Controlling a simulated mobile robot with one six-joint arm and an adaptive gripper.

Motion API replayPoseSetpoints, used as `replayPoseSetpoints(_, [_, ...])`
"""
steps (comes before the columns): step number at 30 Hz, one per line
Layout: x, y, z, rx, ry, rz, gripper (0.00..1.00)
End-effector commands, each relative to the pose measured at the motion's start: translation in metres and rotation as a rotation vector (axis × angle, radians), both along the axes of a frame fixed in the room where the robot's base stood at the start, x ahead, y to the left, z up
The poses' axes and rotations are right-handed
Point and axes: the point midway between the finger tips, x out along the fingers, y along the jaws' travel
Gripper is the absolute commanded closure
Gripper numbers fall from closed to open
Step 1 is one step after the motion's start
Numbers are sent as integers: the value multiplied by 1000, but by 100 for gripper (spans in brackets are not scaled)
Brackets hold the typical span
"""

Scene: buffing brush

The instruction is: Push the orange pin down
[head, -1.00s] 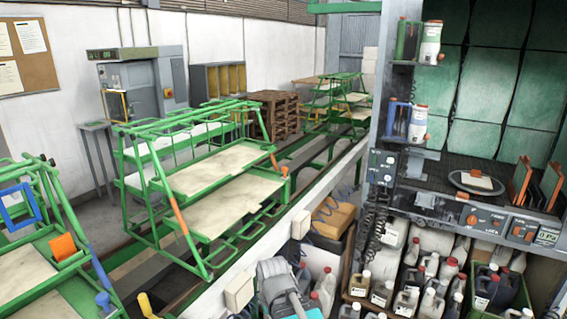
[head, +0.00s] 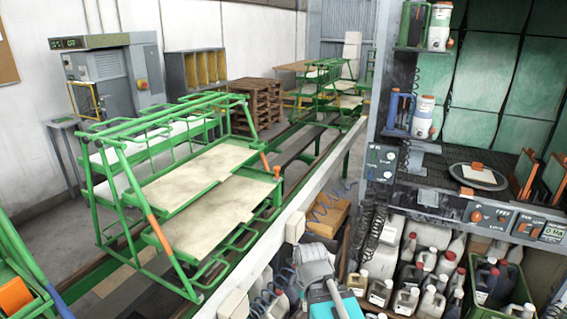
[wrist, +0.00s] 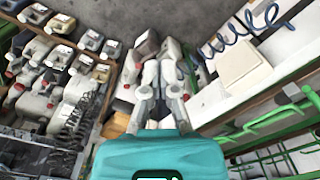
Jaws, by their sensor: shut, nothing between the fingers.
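The green wheeled rack (head: 115,185) stands left of centre in the head view and holds pale boards. An orange sleeve (head: 152,230) sits on its near slanted post, and a small orange piece (head: 265,161) is at its right end. I cannot tell which orange part is the pin. My gripper (wrist: 160,78) is shut and empty in the wrist view, above the floor-level bottles and clear of the rack. In the head view my grey and teal arm end shows at the bottom centre, with its fingertips not clear.
A workbench with an orange-knobbed control panel (head: 490,215) stands at the right. Below it are many jugs (head: 410,275) and a green crate (head: 510,285). A white rail (head: 270,240) runs between the rack and the bench. Another green rack's edge (head: 25,265) shows at lower left.

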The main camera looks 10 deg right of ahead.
Motion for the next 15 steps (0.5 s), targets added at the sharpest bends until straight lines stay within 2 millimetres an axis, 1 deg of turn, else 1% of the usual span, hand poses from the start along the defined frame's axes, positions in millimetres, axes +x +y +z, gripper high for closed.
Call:
replayPoseSetpoints(11, [1, 0, 0, 1, 0, 1, 100])
replayPoseSetpoints(14, [8, 1, 4, 9, -4, 11, 100])
replayPoseSetpoints(15, [14, 1, 6, 15, -6, 19, 100])
